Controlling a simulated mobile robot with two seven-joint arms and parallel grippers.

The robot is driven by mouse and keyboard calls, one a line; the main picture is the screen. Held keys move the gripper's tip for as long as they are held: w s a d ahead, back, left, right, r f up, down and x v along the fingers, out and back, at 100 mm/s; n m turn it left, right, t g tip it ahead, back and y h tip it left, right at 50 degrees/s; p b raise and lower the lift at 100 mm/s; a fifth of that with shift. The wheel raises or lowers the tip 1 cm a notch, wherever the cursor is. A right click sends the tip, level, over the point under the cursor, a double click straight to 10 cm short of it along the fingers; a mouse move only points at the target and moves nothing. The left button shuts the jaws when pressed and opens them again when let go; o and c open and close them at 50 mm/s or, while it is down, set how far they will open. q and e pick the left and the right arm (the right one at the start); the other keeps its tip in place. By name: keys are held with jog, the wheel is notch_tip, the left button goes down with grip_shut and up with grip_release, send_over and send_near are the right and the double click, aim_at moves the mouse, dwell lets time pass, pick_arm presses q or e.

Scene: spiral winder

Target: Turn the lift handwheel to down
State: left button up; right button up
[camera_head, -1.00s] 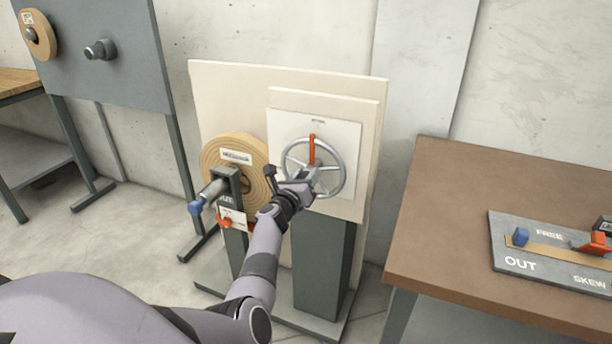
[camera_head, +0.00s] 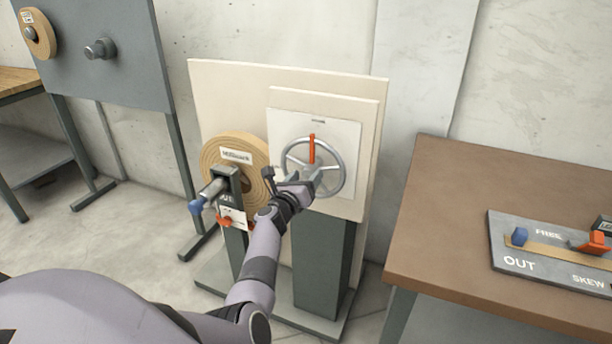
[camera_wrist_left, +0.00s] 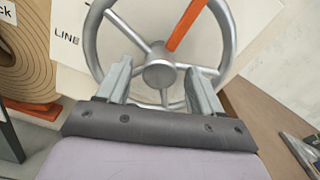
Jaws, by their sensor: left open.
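The lift handwheel (camera_head: 341,178) is a grey spoked wheel on a white plate, with an orange-red pointer or spoke (camera_head: 312,150) pointing up in the head view. In the left wrist view the wheel (camera_wrist_left: 227,42) fills the upper middle, its round hub (camera_wrist_left: 159,73) in the centre and the orange spoke (camera_wrist_left: 186,25) leaning up and right. My left gripper (camera_head: 306,184) is at the wheel's lower left; it also shows in the left wrist view (camera_wrist_left: 158,82). Its two fingers are apart, one on each side of the hub. Contact with the wheel cannot be told. My right gripper is out of view.
A tan roll (camera_head: 222,148) on a stand with a blue-tipped lever (camera_head: 196,206) is left of the wheel. A brown table (camera_head: 450,220) with a grey lever panel (camera_head: 520,262) stands at right. A grey board (camera_head: 120,75) is at back left.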

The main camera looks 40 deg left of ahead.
pick_arm(q)
jog(key=p+v, duration=0.2)
jog(key=v, duration=0.4)
jog(key=shift+s, duration=0.15)
jog(key=shift+d, duration=0.15)
dwell(0.3)
